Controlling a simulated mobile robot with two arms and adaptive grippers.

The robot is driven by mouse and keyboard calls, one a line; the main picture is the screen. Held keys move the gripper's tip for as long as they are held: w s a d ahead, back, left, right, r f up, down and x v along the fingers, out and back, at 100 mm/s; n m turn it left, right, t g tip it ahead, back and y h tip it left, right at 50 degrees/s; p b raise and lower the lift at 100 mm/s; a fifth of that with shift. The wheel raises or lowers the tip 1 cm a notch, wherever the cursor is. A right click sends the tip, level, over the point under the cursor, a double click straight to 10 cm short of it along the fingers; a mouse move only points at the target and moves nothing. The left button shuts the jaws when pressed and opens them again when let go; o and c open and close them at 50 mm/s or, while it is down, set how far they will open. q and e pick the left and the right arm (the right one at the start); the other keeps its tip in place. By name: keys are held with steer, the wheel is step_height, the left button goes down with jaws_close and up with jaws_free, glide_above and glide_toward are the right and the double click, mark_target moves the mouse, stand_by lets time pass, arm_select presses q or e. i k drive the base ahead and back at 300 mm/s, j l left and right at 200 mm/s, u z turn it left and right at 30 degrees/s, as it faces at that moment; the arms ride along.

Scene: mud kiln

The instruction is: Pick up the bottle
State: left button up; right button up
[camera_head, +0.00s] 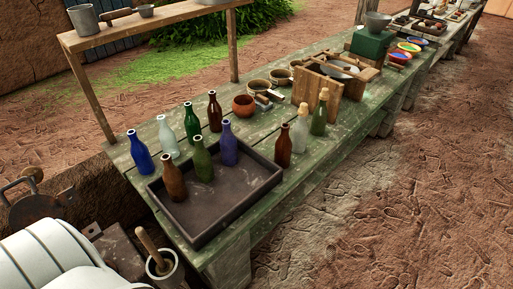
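Several bottles stand upright on the green wooden table. A blue bottle (140,154), a clear bottle (168,138), a dark green bottle (192,125) and a brown bottle (215,112) form a row behind a dark tray (215,222). A brown bottle (174,178), a green bottle (203,160) and a purple-blue bottle (229,144) stand in the tray. To its right stand a brown bottle (283,147), a corked clear bottle (300,134) and a corked green bottle (319,114). Neither gripper is in view.
The table (135,178) stretches to the upper right. A red-brown pot (243,105), wooden crate (318,92) and green box (370,44) stand farther along. A raised shelf (150,22) is behind. The tray's front right is empty. Open ground (400,210) lies right.

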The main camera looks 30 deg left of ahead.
mark_target(283, 145)
steer(key=i+l+u, duration=0.15)
steer(key=u, duration=0.35)
steer(key=i+l+u, duration=0.15)
steer(key=u, duration=0.35)
steer(key=l+u, duration=0.35)
steer(key=u, duration=0.15)
steer(key=i+l+u, duration=0.1)
steer(key=l+u, duration=0.2)
steer(key=u, duration=0.15)
steer(key=l+u, duration=0.1)
steer(key=l, duration=0.45)
steer(key=l+u, duration=0.1)
steer(key=l, duration=0.4)
steer(key=k+l+u, duration=0.1)
steer(key=l, duration=0.45)
steer(key=l+u, duration=0.1)
steer(key=l, duration=0.4)
steer(key=k+l+u, duration=0.1)
steer(key=l, duration=0.4)
steer(key=k+l+u, duration=0.15)
steer(key=l, duration=0.4)
